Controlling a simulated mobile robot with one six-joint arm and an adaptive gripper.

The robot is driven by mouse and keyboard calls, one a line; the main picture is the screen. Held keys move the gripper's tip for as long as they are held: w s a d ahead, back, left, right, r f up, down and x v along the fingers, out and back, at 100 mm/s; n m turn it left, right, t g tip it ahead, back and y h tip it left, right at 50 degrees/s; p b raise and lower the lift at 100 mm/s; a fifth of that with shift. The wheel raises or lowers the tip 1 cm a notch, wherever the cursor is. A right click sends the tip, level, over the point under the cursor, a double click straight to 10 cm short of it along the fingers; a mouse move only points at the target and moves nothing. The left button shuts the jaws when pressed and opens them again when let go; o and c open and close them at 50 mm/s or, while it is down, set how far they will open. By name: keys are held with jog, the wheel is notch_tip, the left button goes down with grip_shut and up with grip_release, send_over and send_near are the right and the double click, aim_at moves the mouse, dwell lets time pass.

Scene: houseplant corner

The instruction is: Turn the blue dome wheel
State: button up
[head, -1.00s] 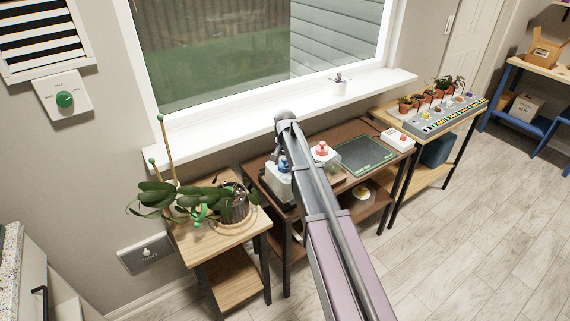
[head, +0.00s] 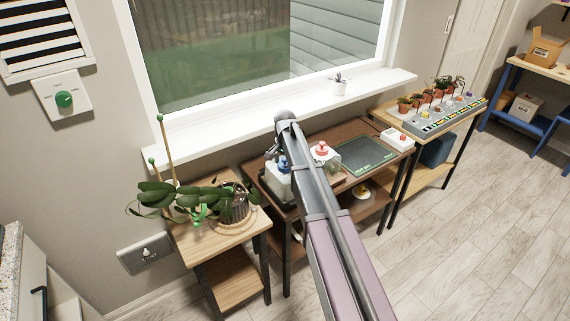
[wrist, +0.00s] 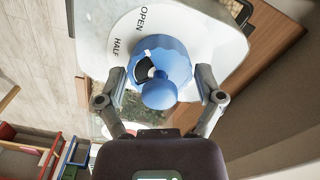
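The blue dome wheel (wrist: 160,68) sits on a pale rounded plate (wrist: 205,35) lettered OPEN and HALF in the wrist view. It has a round knob and a black patch with a white mark on its left side. My gripper (wrist: 160,84) is open, with one finger on each side of the wheel. Narrow gaps seem to show between the fingers and the wheel; contact is not clear. In the head view the blue wheel (head: 283,163) tops a whitish housing (head: 278,184) on the dark brown table, partly behind my arm. My fingers are mostly hidden there.
A red-knobbed device (head: 321,150) and a dark green mat (head: 365,155) share the brown table (head: 335,133). A leafy potted plant (head: 235,207) with stakes stands on the left wooden stand. The window sill (head: 230,128) runs behind.

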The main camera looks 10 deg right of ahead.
jog(key=shift+n, duration=0.4)
dwell(0.3)
jog(key=shift+n, duration=2.3)
jog(key=n, duration=0.4)
jog(key=shift+n, duration=0.4)
jog(key=n, duration=0.5)
jog(key=shift+a, duration=0.1)
jog(key=n, duration=0.5)
notch_tip(320, 180, up, 14)
jog(key=p, duration=1.4)
jog(key=s+d+f+m+b, duration=0.1)
jog(key=s+m, duration=0.9)
jog(key=s, duration=1.7)
jog(key=shift+s+f+m+b, duration=0.3)
jog(key=shift+f+m+b, duration=0.1)
jog(key=shift+f+b, duration=0.05)
jog(key=shift+d, duration=0.1)
